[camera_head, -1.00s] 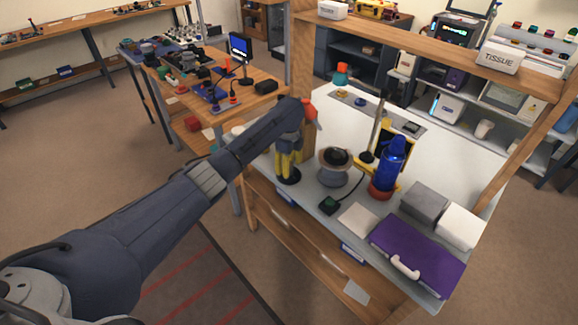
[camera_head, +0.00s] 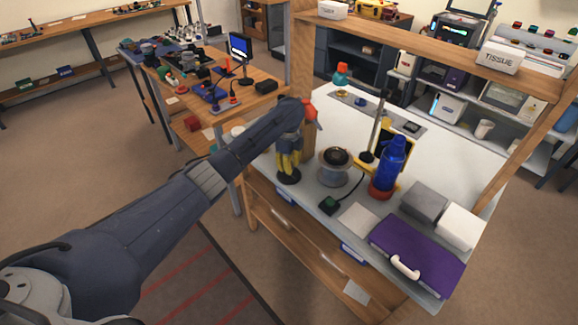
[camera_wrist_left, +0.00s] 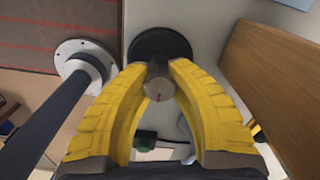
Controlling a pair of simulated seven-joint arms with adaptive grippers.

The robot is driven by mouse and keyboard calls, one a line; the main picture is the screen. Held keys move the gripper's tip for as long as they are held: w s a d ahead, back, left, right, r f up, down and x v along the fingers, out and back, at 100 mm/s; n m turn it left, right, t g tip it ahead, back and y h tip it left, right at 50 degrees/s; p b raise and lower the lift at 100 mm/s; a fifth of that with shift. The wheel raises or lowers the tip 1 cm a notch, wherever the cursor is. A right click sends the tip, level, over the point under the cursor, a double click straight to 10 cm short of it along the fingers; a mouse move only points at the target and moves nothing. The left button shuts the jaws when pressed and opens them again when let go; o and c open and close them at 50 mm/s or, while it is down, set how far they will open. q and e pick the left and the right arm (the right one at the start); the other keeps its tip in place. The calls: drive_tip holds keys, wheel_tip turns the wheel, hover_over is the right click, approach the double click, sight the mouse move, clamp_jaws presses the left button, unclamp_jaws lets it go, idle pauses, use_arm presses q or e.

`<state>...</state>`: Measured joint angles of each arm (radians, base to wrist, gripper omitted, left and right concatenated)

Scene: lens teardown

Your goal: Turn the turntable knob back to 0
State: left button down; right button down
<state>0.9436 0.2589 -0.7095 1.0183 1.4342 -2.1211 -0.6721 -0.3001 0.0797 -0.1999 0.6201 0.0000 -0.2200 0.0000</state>
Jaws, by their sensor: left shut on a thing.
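My left gripper (camera_wrist_left: 158,88) has yellow fingers and points down at the near left side of the bench. It is shut on a grey round knob (camera_wrist_left: 158,80) with a small red mark on its face. A black round base (camera_wrist_left: 163,42) lies beneath the knob. In the head view the yellow fingers (camera_head: 289,160) hide the knob, and the black base (camera_head: 289,177) shows below them. A grey round stand (camera_head: 333,174) with a dark top is just right of the gripper; I cannot tell whether it is the turntable. My right gripper is out of view.
A wooden post (camera_head: 301,55) rises behind the gripper. The white bench top beyond is partly clear.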

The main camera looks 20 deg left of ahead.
use_arm(q)
drive_tip(key=n, duration=0.8)
drive_tip(key=shift+n, duration=0.3)
drive_tip(key=n, duration=0.4)
drive_tip(key=shift+n, duration=0.3)
drive_tip(key=n, duration=0.4)
drive_tip(key=shift+n, duration=0.3)
drive_tip(key=c, duration=1.1)
unclamp_jaws()
drive_tip(key=shift+o, duration=0.2)
drive_tip(key=shift+r, duration=0.1)
